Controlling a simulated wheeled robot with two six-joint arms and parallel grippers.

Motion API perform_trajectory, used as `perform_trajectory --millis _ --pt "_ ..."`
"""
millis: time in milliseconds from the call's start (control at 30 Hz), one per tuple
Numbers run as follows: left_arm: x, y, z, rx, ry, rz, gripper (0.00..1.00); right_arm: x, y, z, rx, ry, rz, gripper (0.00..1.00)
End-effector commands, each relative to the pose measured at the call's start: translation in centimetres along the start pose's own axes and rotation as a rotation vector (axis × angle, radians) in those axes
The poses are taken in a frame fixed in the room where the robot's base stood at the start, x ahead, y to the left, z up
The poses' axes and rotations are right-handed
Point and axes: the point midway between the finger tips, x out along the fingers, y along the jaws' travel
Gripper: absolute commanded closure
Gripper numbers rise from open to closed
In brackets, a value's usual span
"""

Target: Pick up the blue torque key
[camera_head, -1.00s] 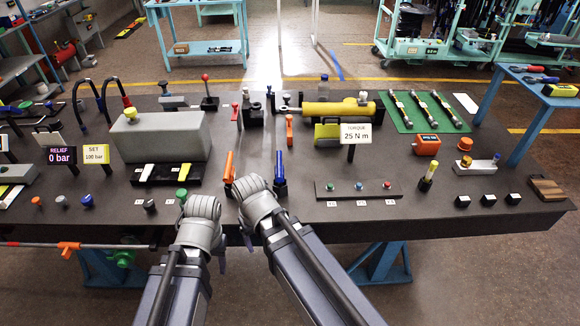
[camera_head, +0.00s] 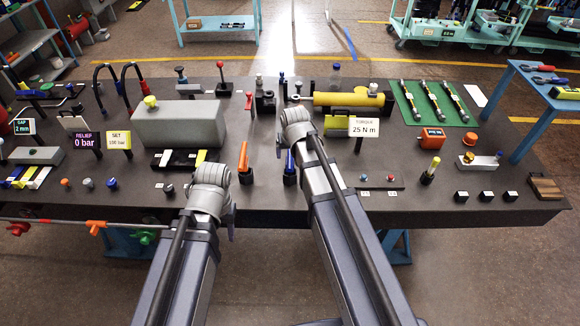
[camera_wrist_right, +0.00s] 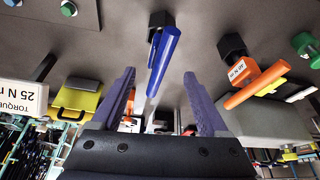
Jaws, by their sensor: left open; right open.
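The blue torque key (camera_head: 290,163) stands upright in a dark holder near the front middle of the bench. In the right wrist view the blue key (camera_wrist_right: 164,58) is ahead of my right gripper (camera_wrist_right: 159,74), whose purple fingers are spread and empty; its near end lies roughly in line with the gap. In the head view my right wrist is just beyond the key, its fingers mostly hidden. My left gripper (camera_head: 230,222) is at the bench's front edge, left of the key. Its fingers are largely hidden behind the wrist.
An orange key (camera_head: 243,160) stands in its own holder just left of the blue one; it also shows in the right wrist view (camera_wrist_right: 254,84). A grey block (camera_head: 178,124) stands behind to the left. The torque sign (camera_head: 364,127) and yellow cylinder (camera_head: 350,101) are to the right.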

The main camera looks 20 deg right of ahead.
Motion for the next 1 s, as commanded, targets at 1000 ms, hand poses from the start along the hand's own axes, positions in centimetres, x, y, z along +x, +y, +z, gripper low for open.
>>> perform_trajectory --millis 1000 --pt "5.5 0.5 -0.3 -0.002 0.000 0.000 0.50 5.7 0.2 0.5 0.000 -0.001 0.000 0.23"
